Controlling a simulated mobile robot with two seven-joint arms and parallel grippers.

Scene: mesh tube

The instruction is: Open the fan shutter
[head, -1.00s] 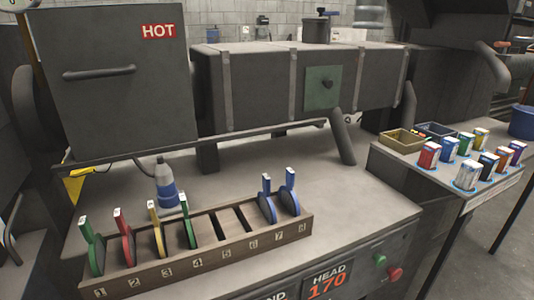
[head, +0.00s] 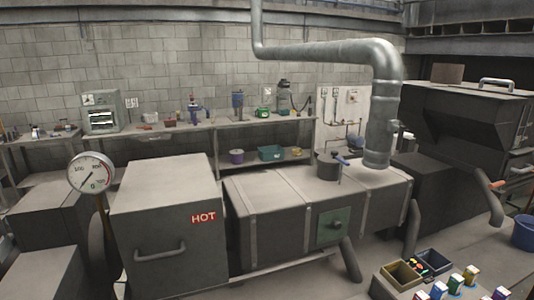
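No part is labelled as the fan shutter, and I cannot tell which one it is. A green square plate (head: 333,228) with a dark knob is on the front of the long dark box (head: 275,222). A dark cylinder (head: 327,168) with a blue-ended handle (head: 341,160) stands on top of that box. A large silver duct (head: 384,110) comes down from above, its lower end near the cylinder. A small fitting (head: 398,126) sticks out from the duct's right side. Neither of my grippers is in view.
A dark cabinet marked HOT (head: 168,225) stands left of the long box, with a dial gauge (head: 92,173) beside it. An orange-tipped lever (head: 496,184) is at the right. Small bins (head: 404,276) and coloured containers are at the lower right. A back bench (head: 180,133) lines the wall.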

